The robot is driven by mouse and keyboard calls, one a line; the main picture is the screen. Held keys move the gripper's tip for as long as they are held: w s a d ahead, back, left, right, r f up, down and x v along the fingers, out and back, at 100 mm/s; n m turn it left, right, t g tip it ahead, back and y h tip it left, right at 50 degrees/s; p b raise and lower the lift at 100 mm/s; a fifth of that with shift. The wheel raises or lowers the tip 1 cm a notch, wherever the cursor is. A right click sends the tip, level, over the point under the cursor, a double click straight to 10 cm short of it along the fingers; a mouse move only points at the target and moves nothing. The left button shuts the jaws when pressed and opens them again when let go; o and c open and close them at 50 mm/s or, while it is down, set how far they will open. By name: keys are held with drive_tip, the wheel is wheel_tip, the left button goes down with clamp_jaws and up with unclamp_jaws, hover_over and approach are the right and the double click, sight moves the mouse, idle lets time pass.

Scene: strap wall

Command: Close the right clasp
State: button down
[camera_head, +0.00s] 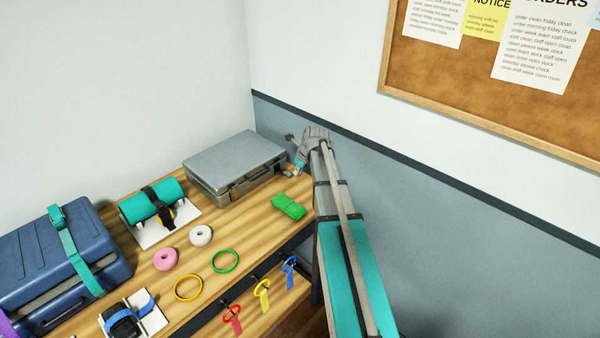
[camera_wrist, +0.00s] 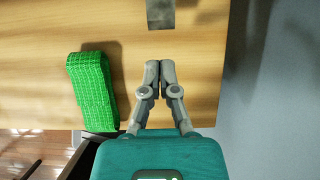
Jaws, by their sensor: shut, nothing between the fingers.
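A grey metal case (camera_head: 232,160) lies shut at the back of the wooden table, with a handle on its front face. Its right clasp is too small and too close to my gripper in the head view for me to tell its state. My gripper (camera_head: 289,172) is beside the case's right front corner, partly hidden by my wrist. In the wrist view my gripper (camera_wrist: 160,68) is shut and empty, its fingertips together over bare wood. A grey metal piece (camera_wrist: 160,14) lies beyond the fingertips, apart from them; I cannot tell which part of the case it is.
A green folded strap (camera_head: 288,207) lies close by, and left of my fingers in the wrist view (camera_wrist: 92,92). A teal roll (camera_head: 152,200), a blue case (camera_head: 55,262), rings and tape rolls stand further left. A wall is close on the right.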

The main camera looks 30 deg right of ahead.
sight(284, 173)
drive_tip(key=shift+b+x, duration=2.05)
drive_tip(key=shift+x, duration=0.5)
drive_tip(key=shift+d+r, duration=0.1)
drive_tip(key=shift+d, duration=0.1)
